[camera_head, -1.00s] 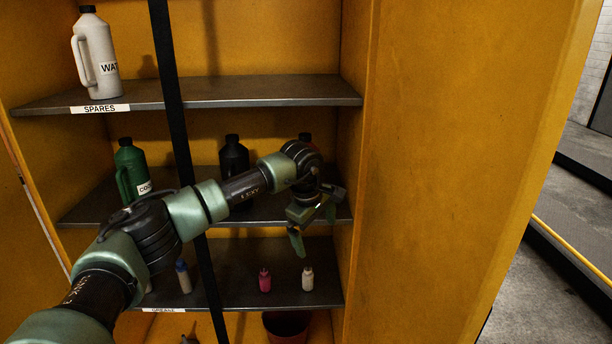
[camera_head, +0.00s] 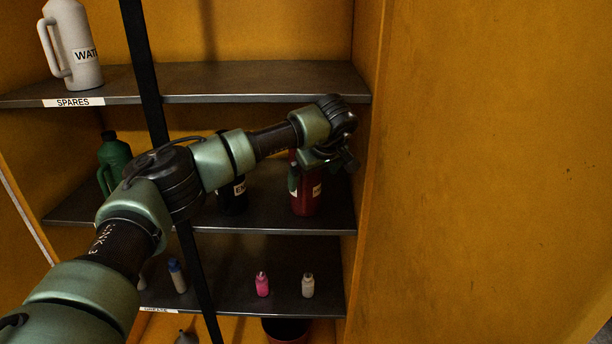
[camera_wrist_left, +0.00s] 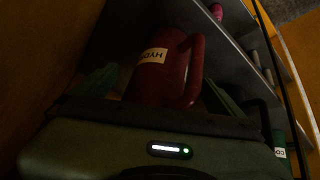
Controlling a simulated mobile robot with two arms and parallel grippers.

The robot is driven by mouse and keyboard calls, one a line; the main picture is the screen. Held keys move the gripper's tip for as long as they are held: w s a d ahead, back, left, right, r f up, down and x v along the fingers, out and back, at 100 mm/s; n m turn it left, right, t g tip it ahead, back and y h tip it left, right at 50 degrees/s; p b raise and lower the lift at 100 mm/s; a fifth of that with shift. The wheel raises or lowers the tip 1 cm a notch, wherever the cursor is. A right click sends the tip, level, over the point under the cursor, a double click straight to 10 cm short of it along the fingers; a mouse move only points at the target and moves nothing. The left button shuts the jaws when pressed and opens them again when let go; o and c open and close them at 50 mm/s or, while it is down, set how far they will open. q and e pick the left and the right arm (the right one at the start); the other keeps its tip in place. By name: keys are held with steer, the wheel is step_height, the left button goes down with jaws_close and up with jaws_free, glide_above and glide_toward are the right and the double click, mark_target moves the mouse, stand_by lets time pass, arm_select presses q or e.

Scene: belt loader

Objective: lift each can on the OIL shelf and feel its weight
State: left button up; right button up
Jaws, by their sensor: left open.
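A red can (camera_head: 304,200) stands upright at the right end of the middle shelf (camera_head: 268,220). My left gripper (camera_head: 308,176) is at its upper part, open. In the left wrist view the red can (camera_wrist_left: 160,75) shows its label and its handle on the right, with one finger of the gripper (camera_wrist_left: 160,92) to each side; contact cannot be told. A black can (camera_head: 232,198) with a partly hidden label stands mid-shelf, largely behind my arm. A green can (camera_head: 113,155) stands at the left. The middle shelf's name label is not visible. My right gripper is not in view.
A black vertical strap (camera_head: 146,70) runs down the cabinet front. The SPARES shelf (camera_head: 220,80) above holds a white water jug (camera_head: 76,48). Small bottles, including a pink one (camera_head: 262,285), stand on the shelf below. The yellow cabinet side wall (camera_head: 365,110) is close to my gripper's right.

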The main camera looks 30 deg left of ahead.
mark_target(309, 180)
arm_select(q)
steer(key=shift+w+a+f+p, duration=0.3)
steer(key=shift+a+f, duration=0.15)
steer(key=shift+f, duration=0.1)
steer(key=shift+w+a+f+p, duration=0.15)
steer(key=shift+w+a+f, duration=0.1)
steer(key=shift+a+f, duration=0.2)
steer(key=shift+x, duration=0.8)
steer(key=shift+d, duration=0.1)
steer(key=c, duration=1.8)
steer(key=shift+w, duration=0.1)
steer(key=shift+c, duration=1.4)
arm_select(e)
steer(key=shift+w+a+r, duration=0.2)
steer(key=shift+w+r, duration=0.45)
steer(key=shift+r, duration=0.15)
arm_select(q)
steer(key=shift+r, duration=0.1)
